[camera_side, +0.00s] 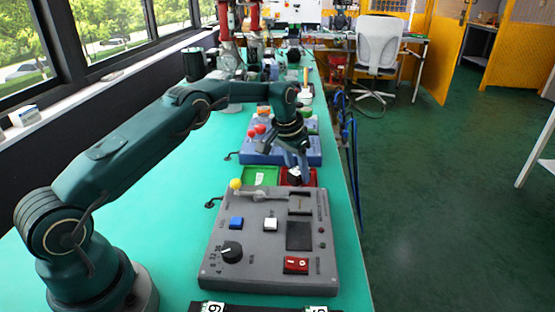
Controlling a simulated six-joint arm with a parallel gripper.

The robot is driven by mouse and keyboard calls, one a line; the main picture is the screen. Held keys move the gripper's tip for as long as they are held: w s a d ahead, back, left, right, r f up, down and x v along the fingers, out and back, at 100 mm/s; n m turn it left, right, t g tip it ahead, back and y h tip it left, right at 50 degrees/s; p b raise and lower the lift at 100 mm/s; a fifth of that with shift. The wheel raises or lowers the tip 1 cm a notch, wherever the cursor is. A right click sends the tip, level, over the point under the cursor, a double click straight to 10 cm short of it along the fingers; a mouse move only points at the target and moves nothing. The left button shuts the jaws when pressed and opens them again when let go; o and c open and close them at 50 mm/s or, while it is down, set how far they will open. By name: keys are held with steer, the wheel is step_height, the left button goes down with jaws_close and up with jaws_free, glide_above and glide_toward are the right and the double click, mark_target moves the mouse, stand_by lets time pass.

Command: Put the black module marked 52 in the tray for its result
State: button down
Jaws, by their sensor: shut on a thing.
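My gripper (297,167) points down at the red tray (313,178), behind the grey test box. It is shut on a small black module (294,177) that shows a white patch. The number on it is too small to read. The module is at or just above the red tray; I cannot tell if it touches the tray floor. The green tray (249,177) lies just left of the red one, with a pale label inside.
The grey test box (265,274) has a yellow-knobbed lever (236,184), buttons, a black dial (232,250), a dark screen (299,236) and a red switch (296,265). A black rack with white number labels (319,309) is at the bottom edge. A blue box (262,155) stands behind the trays.

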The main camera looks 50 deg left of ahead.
steer(key=shift+c, duration=2.1)
jaws_free()
steer(key=shift+f, duration=0.15)
steer(key=s+d+v, duration=0.1)
steer(key=d+v, duration=0.1)
steer(key=v, duration=0.8)
steer(key=s+d+f+v, duration=0.1)
steer(key=s+v, duration=0.1)
steer(key=v, duration=0.7)
steer(key=s+d+f+t, duration=0.1)
steer(key=s+d, duration=0.2)
steer(key=s, duration=0.8)
steer(key=s+d+f+t, duration=0.1)
steer(key=s+d, duration=0.2)
steer(key=s, duration=0.8)
steer(key=shift+s+d+f, duration=0.15)
steer(key=shift+s+f, duration=0.1)
steer(key=shift+s, duration=0.05)
